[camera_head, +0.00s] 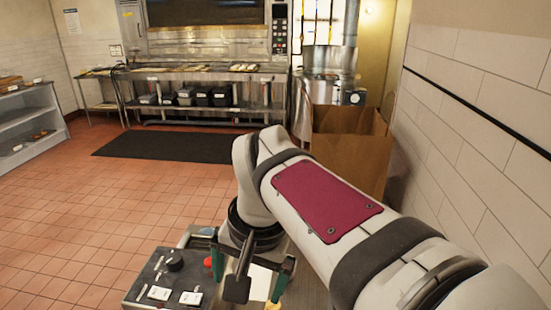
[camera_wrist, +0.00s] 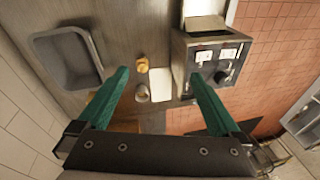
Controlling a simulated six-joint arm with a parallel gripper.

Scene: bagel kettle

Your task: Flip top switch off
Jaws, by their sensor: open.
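A grey control box (camera_head: 150,282) is at the lower left of the head view, with a black knob (camera_head: 174,259) and two white switch plates (camera_head: 159,293). In the wrist view the box (camera_wrist: 180,60) is right of centre, with both switch plates (camera_wrist: 204,56) and the knob (camera_wrist: 222,78) on its face. I cannot tell which switch is the top one or its position. My gripper (camera_head: 246,284) is right of the box, with green fingers spread wide. In the wrist view my gripper (camera_wrist: 157,74) is open and empty; its right finger overlaps the box's near edge.
A metal counter (camera_wrist: 130,35) holds a grey tray (camera_wrist: 52,42), small orange-yellow items (camera_wrist: 142,65) and a white pad (camera_wrist: 160,85). A brown paper bag (camera_head: 350,150) stands behind my arm. A tiled wall (camera_head: 480,110) is at right. Tiled floor (camera_head: 90,220) is open at left.

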